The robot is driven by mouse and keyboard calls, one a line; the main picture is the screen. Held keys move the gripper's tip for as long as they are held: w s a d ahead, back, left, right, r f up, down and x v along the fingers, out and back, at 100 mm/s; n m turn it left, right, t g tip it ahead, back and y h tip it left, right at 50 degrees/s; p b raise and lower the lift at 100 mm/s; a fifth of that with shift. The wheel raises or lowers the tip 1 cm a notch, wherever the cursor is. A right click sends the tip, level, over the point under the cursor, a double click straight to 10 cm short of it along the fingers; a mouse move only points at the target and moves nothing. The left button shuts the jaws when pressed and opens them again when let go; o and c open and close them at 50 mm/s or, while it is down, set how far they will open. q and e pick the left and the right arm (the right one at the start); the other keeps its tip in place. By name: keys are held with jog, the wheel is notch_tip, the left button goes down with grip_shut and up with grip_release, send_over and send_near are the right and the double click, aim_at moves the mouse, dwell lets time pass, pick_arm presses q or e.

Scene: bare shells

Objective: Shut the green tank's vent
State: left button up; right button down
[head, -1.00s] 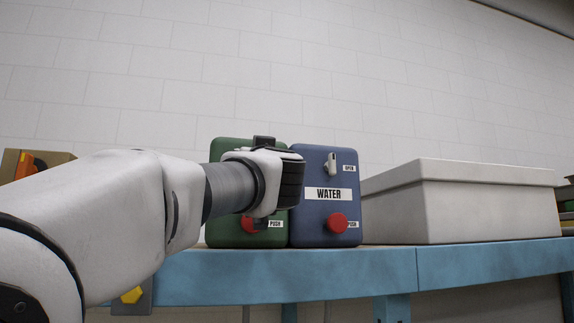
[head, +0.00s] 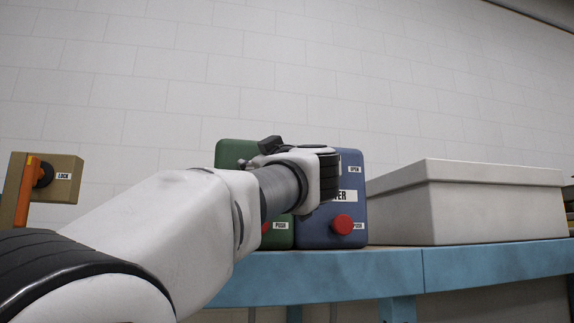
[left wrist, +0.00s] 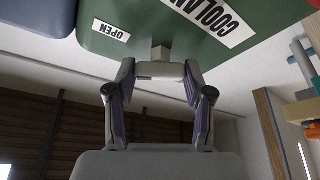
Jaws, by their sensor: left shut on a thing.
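The green tank (head: 232,152) stands on the blue bench, its right part hidden behind my left arm. Its red push button (head: 265,228) shows partly. In the left wrist view the tank (left wrist: 115,15) fills the top, with upside-down COOLANT and OPEN labels. My left gripper (left wrist: 160,72) is at the tank's face, its fingers shut on a small grey piece, apparently the vent handle (left wrist: 161,53). In the head view the wrist covers most of the fingers and the handle. Which way the handle points is hard to tell. My right gripper is not in view.
A blue WATER tank (head: 352,205) stands just right of the green one, partly behind my wrist. A grey lidded box (head: 490,205) is further right on the blue bench (head: 340,268). A tan LOCK box (head: 65,178) with an orange lever is at left.

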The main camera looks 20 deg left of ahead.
pick_arm(q)
jog(key=shift+n+g, duration=0.4)
jog(key=shift+n, duration=0.1)
jog(key=o, duration=1.2)
jog(key=shift+c, duration=0.2)
jog(key=shift+w, duration=0.1)
